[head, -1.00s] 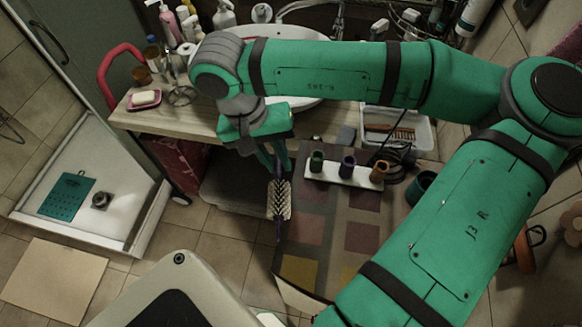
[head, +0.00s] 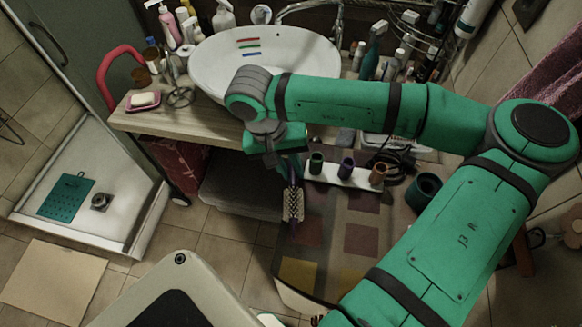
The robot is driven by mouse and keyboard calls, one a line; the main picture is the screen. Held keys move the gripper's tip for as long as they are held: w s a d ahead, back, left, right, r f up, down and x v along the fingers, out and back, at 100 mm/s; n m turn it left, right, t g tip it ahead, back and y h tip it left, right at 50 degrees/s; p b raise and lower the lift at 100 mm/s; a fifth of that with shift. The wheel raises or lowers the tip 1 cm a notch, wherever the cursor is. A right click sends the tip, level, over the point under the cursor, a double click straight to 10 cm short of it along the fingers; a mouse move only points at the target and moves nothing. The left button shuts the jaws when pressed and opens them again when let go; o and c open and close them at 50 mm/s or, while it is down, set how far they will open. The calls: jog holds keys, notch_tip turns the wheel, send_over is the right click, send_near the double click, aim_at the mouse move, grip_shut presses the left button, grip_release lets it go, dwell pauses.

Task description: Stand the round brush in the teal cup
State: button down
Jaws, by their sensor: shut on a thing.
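The round brush (head: 293,206) hangs roughly upright from my gripper (head: 291,170), bristles downward, with a bit of purple handle between the fingers. My gripper is shut on it, just left of a white rack. A small dark teal-green cup (head: 316,163) stands at the rack's left end, close to the right of the gripper. A purple cup (head: 347,168) and a brown cup (head: 378,174) stand beside it. A larger dark green cup-like thing (head: 423,190) is further right. I cannot tell for sure which green one is the teal cup. The brush is apart from all of them.
The white rack (head: 335,174) stands on a surface with coloured squares (head: 320,230). Black cable (head: 395,162) lies behind the brown cup. A white basin (head: 270,55) and bottles stand on the wooden counter (head: 190,122). My arm covers part of the counter.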

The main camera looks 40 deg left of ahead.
jog(key=shift+f, duration=0.15)
jog(key=c, duration=1.6)
grip_release()
jog(key=shift+s+a, duration=0.2)
jog(key=shift+r, duration=0.55)
jog(key=v, duration=1.1)
jog(key=shift+r, duration=0.1)
